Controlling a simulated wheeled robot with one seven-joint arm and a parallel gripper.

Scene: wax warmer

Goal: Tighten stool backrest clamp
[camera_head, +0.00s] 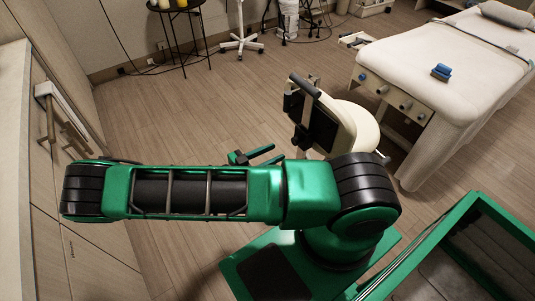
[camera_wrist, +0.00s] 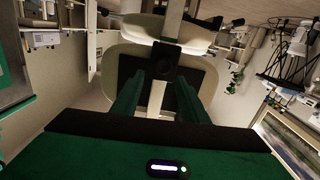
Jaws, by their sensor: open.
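The stool (camera_head: 361,124) has a cream rounded body with a dark panel (camera_head: 318,128) and a dark bar on the side facing my arm. In the wrist view, a black clamp block with a round knob-like face (camera_wrist: 165,62) sits on the stool's pale upright post (camera_wrist: 172,18). My gripper (camera_head: 258,157) shows its green fingers just left of the stool. In the wrist view, my gripper (camera_wrist: 158,84) is open, one finger on each side of the line to the clamp, with nothing held. I cannot tell the exact gap to the clamp. My arm hides the stool's lower part.
A white-covered treatment bed (camera_head: 450,55) with blue items (camera_head: 441,72) on it stands right of the stool. Cabinets with handles (camera_head: 60,115) line the left wall. A black round table (camera_head: 176,8) stands at the back left. The wooden floor (camera_head: 185,110) between is clear.

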